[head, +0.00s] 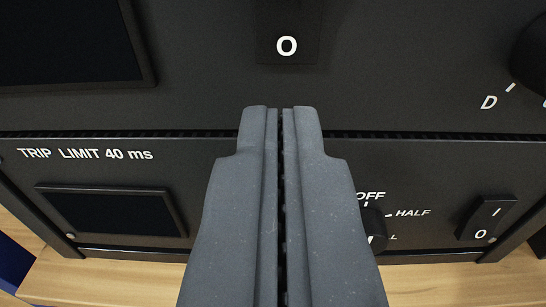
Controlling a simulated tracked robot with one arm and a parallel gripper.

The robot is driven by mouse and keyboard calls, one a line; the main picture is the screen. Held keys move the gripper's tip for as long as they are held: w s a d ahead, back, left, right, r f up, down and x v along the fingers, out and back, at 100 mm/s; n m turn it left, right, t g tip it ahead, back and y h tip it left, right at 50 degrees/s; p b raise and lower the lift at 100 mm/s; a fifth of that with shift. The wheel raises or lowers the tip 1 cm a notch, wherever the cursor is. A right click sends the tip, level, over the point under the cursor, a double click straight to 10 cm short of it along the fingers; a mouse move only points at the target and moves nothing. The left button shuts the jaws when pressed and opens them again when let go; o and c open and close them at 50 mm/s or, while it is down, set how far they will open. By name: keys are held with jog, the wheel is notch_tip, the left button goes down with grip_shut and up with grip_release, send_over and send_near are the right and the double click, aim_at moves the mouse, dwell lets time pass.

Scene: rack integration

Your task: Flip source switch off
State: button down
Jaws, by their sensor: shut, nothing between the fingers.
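My gripper (281,110) is shut and empty, its two grey fingers side by side in the middle of the head view. Just beyond the fingertips is a black rocker switch (287,25) marked O on the upper panel; its top is cut off by the frame. I cannot tell whether the fingertips touch the panel.
The upper panel (200,95) carries a dark screen (65,40) at left and a knob (532,55) at right. The lower panel, labelled TRIP LIMIT 40 ms, has a small display (112,212) and a knob (375,228) marked OFF and HALF, partly hidden by my gripper. A wooden surface (90,275) lies below.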

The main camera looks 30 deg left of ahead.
jog(key=f+p+v, duration=0.1)
jog(key=f+v, duration=0.1)
jog(key=v, duration=0.7)
jog(key=shift+d, duration=0.25)
jog(key=shift+r, duration=0.1)
jog(key=d+r+m+t+h, duration=0.15)
jog(key=d+r, duration=0.25)
jog(key=r, duration=0.7)
jog(key=d+r+m+h, duration=0.1)
jog(key=d+r+h, duration=0.25)
jog(key=r, duration=0.75)
jog(key=d+r+m+h, duration=0.15)
jog(key=d+r, duration=0.25)
jog(key=r, duration=0.7)
jog(key=s+d+r+m+h, duration=0.1)
jog(key=s+r+m+h, duration=0.1)
jog(key=s+r, duration=2.1)
jog(key=s+g, duration=0.1)
jog(key=s, duration=0.2)
jog(key=shift+r, duration=0.2)
